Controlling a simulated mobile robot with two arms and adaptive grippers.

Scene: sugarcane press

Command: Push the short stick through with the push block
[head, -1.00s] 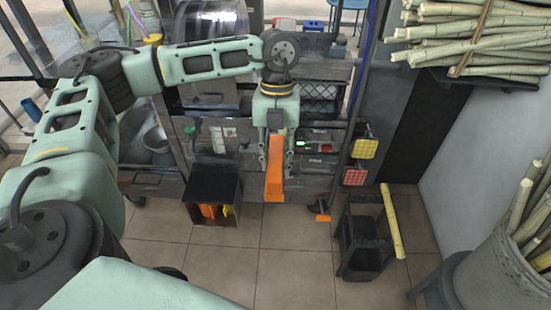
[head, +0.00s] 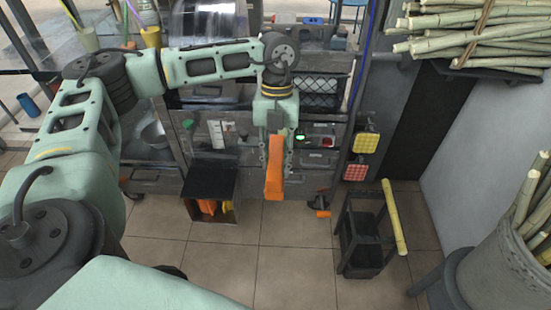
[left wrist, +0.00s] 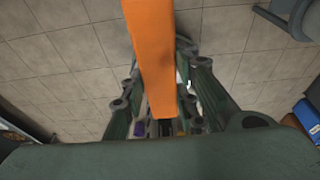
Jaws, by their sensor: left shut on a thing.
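An orange push block (head: 274,176) hangs below my left gripper (head: 276,152) in the head view, long side roughly upright. My left gripper is shut on it, in front of the metal press machine (head: 225,150). In the left wrist view the orange block (left wrist: 152,50) runs between the dark green fingers, over the tiled floor. A short pale yellow-green stick (head: 393,217) rests on a black stand (head: 359,245) to the right of the gripper, well apart from it. Whether another stick sits inside the machine is hidden. My right gripper is not in view.
An open black box (head: 212,180) with orange items stands left of the block. Cane bundles (head: 480,35) lie on a wall shelf. A grey barrel of cane (head: 495,265) stands lower right. The central floor is clear.

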